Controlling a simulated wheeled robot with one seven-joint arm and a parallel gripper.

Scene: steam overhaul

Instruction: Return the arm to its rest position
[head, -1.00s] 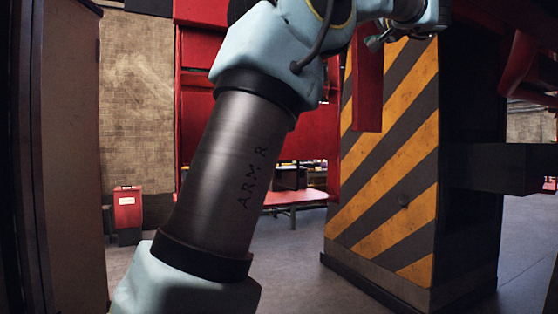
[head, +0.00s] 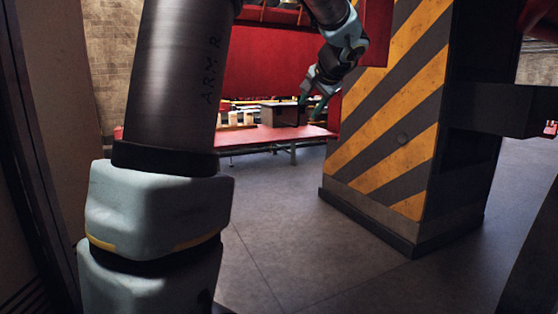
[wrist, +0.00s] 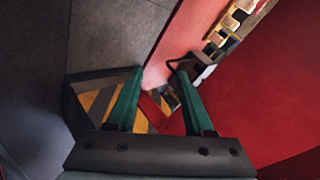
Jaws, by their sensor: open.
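My arm rises through the left of the head view and bends over at the top. My gripper (head: 318,103) hangs right of centre in the head view, in front of the red bench and the dark box in the background. In the wrist view, the green fingers of my gripper (wrist: 153,78) stand apart with nothing held between them. Part of my arm is cut off by the top edge of the head view.
A pillar with yellow and black stripes (head: 398,115) stands close on the right of my gripper. A red bench (head: 270,136) with a dark box (head: 283,115) is behind. A brown panel (head: 50,110) is close on the left. The grey floor (head: 300,235) between is clear.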

